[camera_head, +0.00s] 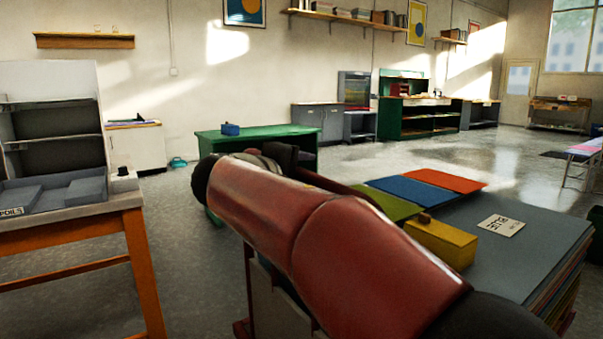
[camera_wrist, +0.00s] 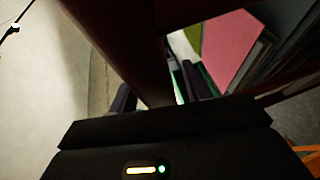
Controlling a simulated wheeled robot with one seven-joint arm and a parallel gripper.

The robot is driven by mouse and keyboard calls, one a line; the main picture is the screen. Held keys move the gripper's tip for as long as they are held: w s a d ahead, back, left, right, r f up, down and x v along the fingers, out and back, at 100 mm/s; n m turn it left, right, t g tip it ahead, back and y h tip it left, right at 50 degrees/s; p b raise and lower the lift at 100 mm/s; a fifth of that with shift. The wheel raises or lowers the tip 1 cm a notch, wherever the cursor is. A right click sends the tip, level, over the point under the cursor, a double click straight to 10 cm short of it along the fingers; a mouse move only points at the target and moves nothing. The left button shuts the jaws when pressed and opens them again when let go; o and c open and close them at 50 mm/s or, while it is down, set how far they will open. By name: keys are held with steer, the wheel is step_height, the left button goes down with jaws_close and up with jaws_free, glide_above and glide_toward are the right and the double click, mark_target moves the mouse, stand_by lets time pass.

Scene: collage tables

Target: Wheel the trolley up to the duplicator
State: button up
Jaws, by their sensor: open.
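A dark red frame, which looks like part of the trolley, crosses the wrist view (camera_wrist: 135,45) diagonally. A stack with a pink top (camera_wrist: 236,50) shows inside it. In the head view my red arm hides most of what stands there; a dark red edge and a grey panel (camera_head: 270,295) show beneath it. My gripper (camera_wrist: 157,92) is open, its dark fingers apart on either side of the red bar; I cannot tell whether they touch it.
The orange-legged table (camera_head: 137,250) bears the grey unit. Green, blue (camera_head: 405,190) and orange sheets, a yellow block (camera_head: 440,240) and a labelled grey stack (camera_head: 540,240) lie at right. A green bench (camera_head: 290,142) stands ahead. Floor (camera_head: 185,260) is clear between the table and my arm.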

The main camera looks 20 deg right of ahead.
jaws_close()
steer(key=shift+d, duration=0.15)
